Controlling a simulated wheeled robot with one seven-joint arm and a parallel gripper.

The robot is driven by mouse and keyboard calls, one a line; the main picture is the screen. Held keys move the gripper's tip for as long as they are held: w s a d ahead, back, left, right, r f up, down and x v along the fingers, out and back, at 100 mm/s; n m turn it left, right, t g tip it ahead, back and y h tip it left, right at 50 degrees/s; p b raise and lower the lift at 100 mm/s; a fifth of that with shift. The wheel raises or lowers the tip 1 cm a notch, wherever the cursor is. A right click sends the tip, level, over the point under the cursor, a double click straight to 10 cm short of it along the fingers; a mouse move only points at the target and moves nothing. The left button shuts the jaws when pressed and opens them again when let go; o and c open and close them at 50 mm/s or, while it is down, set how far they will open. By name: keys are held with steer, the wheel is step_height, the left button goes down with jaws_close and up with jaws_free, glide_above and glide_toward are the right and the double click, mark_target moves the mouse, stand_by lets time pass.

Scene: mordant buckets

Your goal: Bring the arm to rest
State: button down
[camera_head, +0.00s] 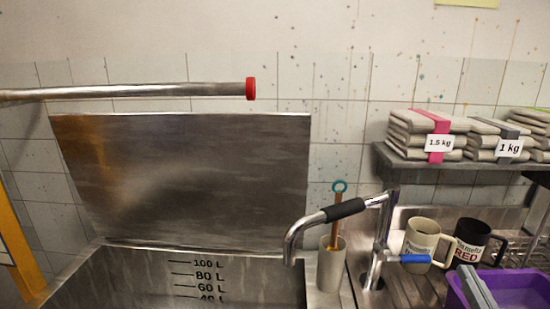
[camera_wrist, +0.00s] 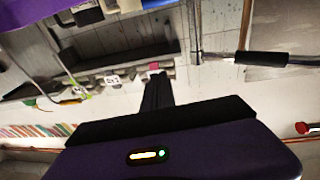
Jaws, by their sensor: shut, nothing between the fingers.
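My gripper (camera_wrist: 157,76) shows in the wrist view as two dark fingers pressed together, pointing away from the dark palm. It is shut and nothing is between the fingers. The wrist picture looks upside down, with the shelf of folded cloth beyond the fingertips. The fingertips appear clear of everything, though the distance to the shelf is hard to judge. In the head view I cannot make out my gripper for sure.
A steel sink (camera_head: 130,280) with litre marks stands below a tap (camera_head: 318,217). A cup (camera_head: 331,268), a cream mug (camera_head: 424,243), a black mug (camera_head: 474,244) and a purple tub (camera_head: 520,286) stand to its right. A wall shelf (camera_head: 440,169) holds cloth stacks. A red-capped pipe (camera_head: 180,90) juts in.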

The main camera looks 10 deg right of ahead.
steer(key=s+a+f+n+g+y, duration=0.1)
steer(key=s+a+f+y, duration=0.1)
steer(key=s+a+f, duration=0.3)
steer(key=s+a+f+n+g+y, duration=0.1)
steer(key=s+a+f, duration=0.4)
steer(key=s+a, duration=0.5)
steer(key=s+a+f+n+g+y, duration=0.1)
steer(key=s+a+f+n+y, duration=0.1)
steer(key=s+a+f+y, duration=0.2)
steer(key=s+a, duration=0.3)
steer(key=s, duration=0.5)
steer(key=shift+s+a+f, duration=0.15)
steer(key=shift+a+f, duration=0.25)
